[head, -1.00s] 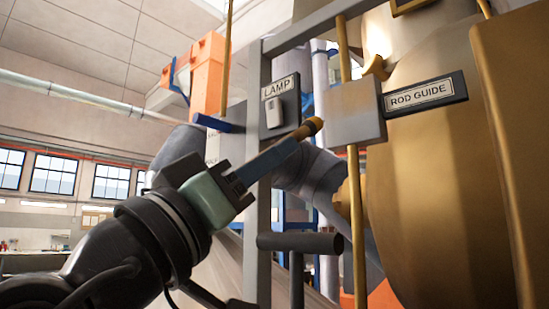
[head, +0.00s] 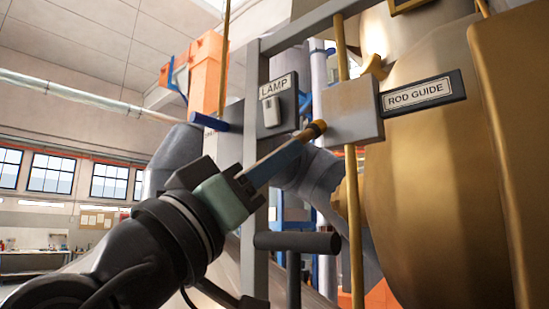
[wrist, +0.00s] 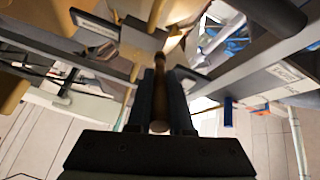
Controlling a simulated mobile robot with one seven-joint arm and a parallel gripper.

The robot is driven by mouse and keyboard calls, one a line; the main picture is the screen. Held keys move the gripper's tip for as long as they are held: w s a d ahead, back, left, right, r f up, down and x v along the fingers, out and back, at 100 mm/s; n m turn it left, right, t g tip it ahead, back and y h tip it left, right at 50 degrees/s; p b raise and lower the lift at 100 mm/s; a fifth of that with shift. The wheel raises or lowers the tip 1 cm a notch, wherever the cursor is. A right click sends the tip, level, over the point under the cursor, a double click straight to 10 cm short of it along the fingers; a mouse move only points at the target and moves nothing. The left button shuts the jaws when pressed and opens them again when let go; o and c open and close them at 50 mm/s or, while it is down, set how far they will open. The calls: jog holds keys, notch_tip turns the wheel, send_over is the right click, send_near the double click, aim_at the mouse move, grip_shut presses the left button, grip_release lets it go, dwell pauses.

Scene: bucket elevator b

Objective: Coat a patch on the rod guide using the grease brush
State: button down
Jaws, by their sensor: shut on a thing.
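The rod guide (head: 352,112) is a pale grey block around a vertical brass rod, with a dark "ROD GUIDE" plate to its right. It also shows upside down in the wrist view (wrist: 143,34). My gripper (head: 288,156) is shut on the grease brush (head: 317,128), pointing up and right. The brush's brown handle (wrist: 159,88) lies between the two fingers in the wrist view. The dark brush tip is at the block's left edge in the head view; I cannot tell whether it touches. The block's top-left face shows a faint tan tint.
A grey upright post (head: 256,140) stands behind my fingers. A lamp switch panel (head: 273,112) and a blue-ended handle (head: 208,122) are near. A dark horizontal bar (head: 298,242) sits below. A large brass body (head: 430,180) fills the right.

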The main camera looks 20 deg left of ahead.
jog(key=s+d+r, duration=0.2)
jog(key=s+d, duration=0.1)
jog(key=d, duration=0.4)
jog(key=shift+w+a+f, duration=0.1)
jog(key=shift+w+a, duration=0.4)
jog(key=shift+a, duration=0.7)
jog(key=shift+w+a+f, duration=0.1)
jog(key=shift+w+a, duration=0.4)
jog(key=shift+a, duration=0.65)
jog(key=shift+w+a+f, duration=0.1)
jog(key=shift+w+a, duration=0.4)
jog(key=shift+a, duration=0.7)
jog(key=shift+d+r+p, duration=0.1)
jog(key=shift+r+p, duration=0.65)
jog(key=s+d+b, duration=0.1)
jog(key=s+d, duration=0.1)
jog(key=d, duration=0.5)
jog(key=shift+s+d, duration=0.15)
jog(key=shift+s, duration=0.15)
